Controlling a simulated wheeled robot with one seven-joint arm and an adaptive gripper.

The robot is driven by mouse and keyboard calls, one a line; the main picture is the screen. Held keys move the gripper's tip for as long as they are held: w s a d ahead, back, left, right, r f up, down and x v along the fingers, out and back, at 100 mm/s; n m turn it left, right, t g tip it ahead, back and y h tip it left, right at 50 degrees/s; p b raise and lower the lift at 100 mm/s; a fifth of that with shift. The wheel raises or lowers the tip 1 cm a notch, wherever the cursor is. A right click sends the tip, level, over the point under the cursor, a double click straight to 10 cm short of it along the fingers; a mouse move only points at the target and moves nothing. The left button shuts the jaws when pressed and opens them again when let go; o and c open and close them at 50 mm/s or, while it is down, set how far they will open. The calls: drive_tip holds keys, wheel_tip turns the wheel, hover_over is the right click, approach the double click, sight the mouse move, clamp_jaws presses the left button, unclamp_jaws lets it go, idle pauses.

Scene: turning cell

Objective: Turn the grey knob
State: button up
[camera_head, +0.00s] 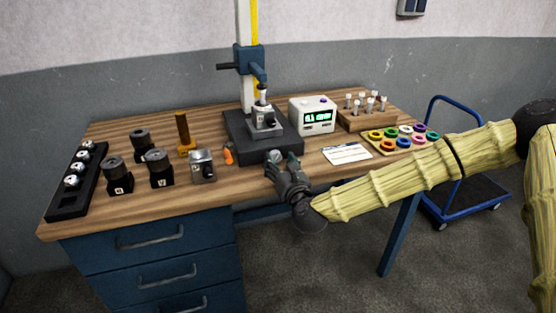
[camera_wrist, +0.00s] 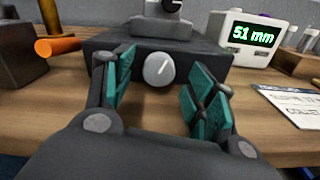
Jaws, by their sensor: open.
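The grey knob (camera_wrist: 159,70) is on the front face of the dark base (camera_wrist: 105,55) of the height stand. In the head view the knob (camera_head: 275,156) shows just beyond my fingers. My gripper (camera_wrist: 157,92) is open, with teal pads on either side of the knob in the wrist view. The knob lies a little beyond the space between the pads, and I see no pad touching it. In the head view my gripper (camera_head: 283,168) is at the table's front edge.
A white display box (camera_head: 312,116) reading 51 mm stands right of the stand. A white card (camera_head: 346,153) lies in front of it. An orange object (camera_head: 228,154) and a small grey block (camera_head: 202,167) are left of the base. A ring tray (camera_head: 400,137) is at right.

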drive_tip(key=shift+w+a, duration=0.15)
drive_tip(key=shift+w, duration=0.45)
drive_tip(key=c, duration=1)
drive_tip(key=shift+n, duration=0.3)
drive_tip(key=shift+f+n+b, duration=0.1)
drive_tip(key=shift+n+b, duration=0.85)
drive_tip(key=shift+n, duration=0.25)
drive_tip(key=shift+a+n+b, duration=0.1)
drive_tip(key=shift+n+b, duration=0.55)
drive_tip(key=shift+n, duration=0.85)
